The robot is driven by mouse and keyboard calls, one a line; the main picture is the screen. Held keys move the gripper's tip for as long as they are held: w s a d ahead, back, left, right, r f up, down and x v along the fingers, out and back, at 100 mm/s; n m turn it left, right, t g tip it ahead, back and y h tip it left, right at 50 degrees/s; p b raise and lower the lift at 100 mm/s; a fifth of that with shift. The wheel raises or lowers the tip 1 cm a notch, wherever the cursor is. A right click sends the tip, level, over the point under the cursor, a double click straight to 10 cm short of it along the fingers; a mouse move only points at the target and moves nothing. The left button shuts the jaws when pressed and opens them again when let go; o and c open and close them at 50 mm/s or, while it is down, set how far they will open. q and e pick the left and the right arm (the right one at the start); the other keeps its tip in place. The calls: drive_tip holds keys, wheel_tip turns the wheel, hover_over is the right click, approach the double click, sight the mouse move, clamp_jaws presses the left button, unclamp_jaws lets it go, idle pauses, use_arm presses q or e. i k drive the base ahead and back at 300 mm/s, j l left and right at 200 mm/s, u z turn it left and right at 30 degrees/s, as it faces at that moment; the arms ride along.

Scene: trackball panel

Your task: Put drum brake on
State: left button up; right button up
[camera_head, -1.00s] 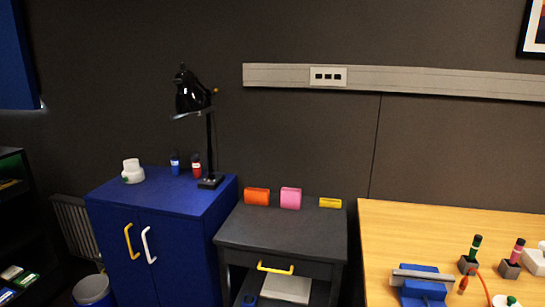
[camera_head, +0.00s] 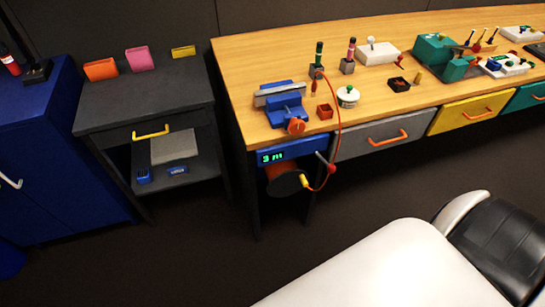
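Under the left end of the wooden bench hangs a blue unit (camera_head: 301,149) with a green display that seems to read 3 m. Below it is a dark round disc (camera_head: 285,184), which looks like a drum, with an orange part behind it. A small lever with a red end (camera_head: 331,168) sticks out at the unit's right. A yellow plug-like piece (camera_head: 304,181) sits beside the disc, and a red cable (camera_head: 339,120) loops from there up to the bench top. No part is labelled as the brake, and I cannot tell the lever's setting. Neither gripper is in view.
A dark side table (camera_head: 110,92) stands left. Dark floor lies between. My white body part covers the lower right.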

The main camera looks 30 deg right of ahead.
sight(332, 168)
drive_tip(key=z, duration=1.6)
